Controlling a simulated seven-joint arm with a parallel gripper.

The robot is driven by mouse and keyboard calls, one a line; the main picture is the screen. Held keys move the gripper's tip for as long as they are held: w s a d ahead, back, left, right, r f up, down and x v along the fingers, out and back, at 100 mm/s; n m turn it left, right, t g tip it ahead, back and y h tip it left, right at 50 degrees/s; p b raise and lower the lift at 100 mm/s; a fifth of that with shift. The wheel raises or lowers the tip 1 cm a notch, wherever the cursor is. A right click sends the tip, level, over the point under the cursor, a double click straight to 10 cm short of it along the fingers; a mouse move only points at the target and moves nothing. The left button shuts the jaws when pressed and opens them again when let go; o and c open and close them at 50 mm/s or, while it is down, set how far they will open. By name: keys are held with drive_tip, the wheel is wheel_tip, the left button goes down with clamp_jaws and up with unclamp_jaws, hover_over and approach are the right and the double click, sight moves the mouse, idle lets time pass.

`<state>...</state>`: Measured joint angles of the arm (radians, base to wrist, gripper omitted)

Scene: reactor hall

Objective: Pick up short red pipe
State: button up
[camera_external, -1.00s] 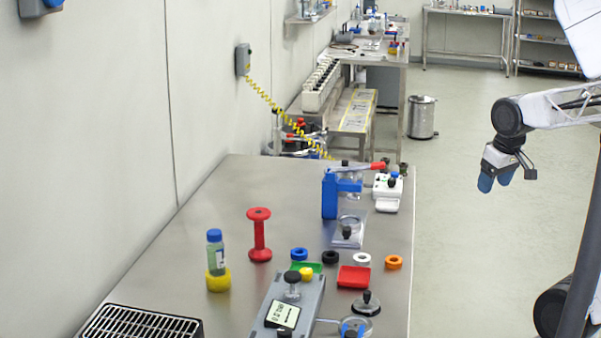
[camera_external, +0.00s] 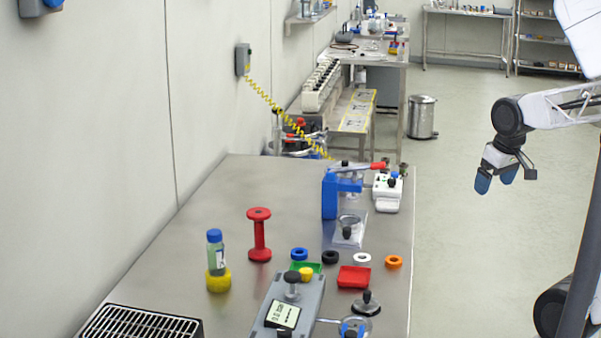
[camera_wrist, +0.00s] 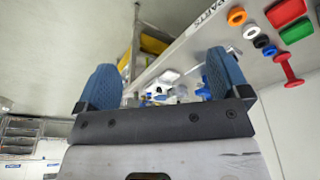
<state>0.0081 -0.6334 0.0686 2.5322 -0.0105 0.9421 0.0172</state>
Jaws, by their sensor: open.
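The short red pipe (camera_external: 259,236) stands upright on the steel table, with a wide flange at each end. It also shows at the right edge of the wrist view (camera_wrist: 287,68). My gripper (camera_external: 497,182) is open and empty, with blue fingertips. It hangs over the floor to the right of the table, well apart from the pipe. In the wrist view the two blue fingers (camera_wrist: 160,85) are spread with nothing between them.
A bottle in a yellow ring (camera_external: 217,262) stands left of the pipe. Blue, black, white and orange rings (camera_external: 393,262), a red tray (camera_external: 354,277) and a green tray (camera_external: 312,267) lie right of it. A blue press (camera_external: 330,195) stands behind. A grey device (camera_external: 285,310) and black grate (camera_external: 140,322) are in front.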

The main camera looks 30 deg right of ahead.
drive_tip(key=m+g+y, duration=0.2)
drive_tip(key=m+y, duration=1.2)
drive_tip(key=m, duration=0.4)
approach(260, 211)
drive_tip(key=x, duration=0.2)
drive_tip(key=shift+a, duration=0.45)
drive_tip(key=shift+f, duration=0.1)
drive_tip(key=shift+x, duration=1.25)
drive_tip(key=shift+x, duration=2.6)
drive_tip(key=shift+s, duration=0.1)
